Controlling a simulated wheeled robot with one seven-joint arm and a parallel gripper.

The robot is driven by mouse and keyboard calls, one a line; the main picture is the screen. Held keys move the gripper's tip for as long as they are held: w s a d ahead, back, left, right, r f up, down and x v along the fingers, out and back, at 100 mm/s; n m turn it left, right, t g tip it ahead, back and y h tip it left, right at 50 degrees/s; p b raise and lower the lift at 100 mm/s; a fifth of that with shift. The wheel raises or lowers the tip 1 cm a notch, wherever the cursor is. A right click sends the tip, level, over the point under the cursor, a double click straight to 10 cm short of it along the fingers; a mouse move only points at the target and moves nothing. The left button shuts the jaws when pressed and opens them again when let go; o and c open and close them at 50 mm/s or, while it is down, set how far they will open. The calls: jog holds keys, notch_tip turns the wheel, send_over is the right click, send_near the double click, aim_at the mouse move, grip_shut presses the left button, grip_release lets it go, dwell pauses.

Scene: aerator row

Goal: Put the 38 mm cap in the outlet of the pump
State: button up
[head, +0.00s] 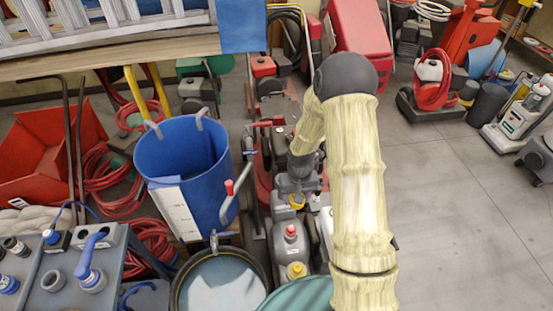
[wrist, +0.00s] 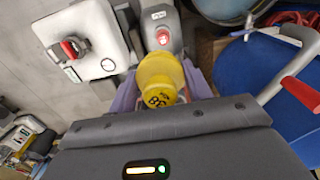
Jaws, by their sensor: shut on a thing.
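My gripper (wrist: 160,88) is shut on a yellow cap (wrist: 158,72), held between two pale purple fingers. The cap has a wide round part and a narrower end with dark digits, upside down, that look like 38. In the head view my gripper (head: 297,199) points down over the row of machines, and a bit of yellow shows at its tip. A grey machine body with a red cap (head: 291,231) stands just in front of it; its red top also shows in the wrist view (wrist: 163,37). I cannot tell for sure which machine is the pump, and I see no open outlet.
A blue bin (head: 185,165) stands close on the left, with a red-tipped lever (head: 229,188) beside it. A yellow cap (head: 296,269) sits nearer, by a round drum (head: 220,283). A white unit with a red knob (wrist: 72,48) is alongside. Floor (head: 440,220) is clear at right.

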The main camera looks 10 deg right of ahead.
jog(key=shift+s+a, duration=0.15)
jog(key=shift+s, duration=0.05)
jog(key=shift+a, duration=0.1)
jog(key=w+f+b, duration=0.3)
jog(key=w+b, duration=0.1)
jog(key=w, duration=0.6)
jog(key=w+f+b, duration=0.3)
jog(key=w+b, duration=0.2)
jog(key=w, duration=0.6)
jog(key=shift+w+f+n, duration=0.25)
jog(key=shift+f+n, duration=0.1)
jog(key=shift+n, duration=0.05)
jog(key=shift+f, duration=0.15)
jog(key=shift+f+b, duration=1.45)
jog(key=shift+f, duration=0.65)
jog(key=shift+s+f+b, duration=0.1)
jog(key=shift+f+b, duration=0.65)
jog(key=shift+f, duration=0.9)
jog(key=o, duration=1)
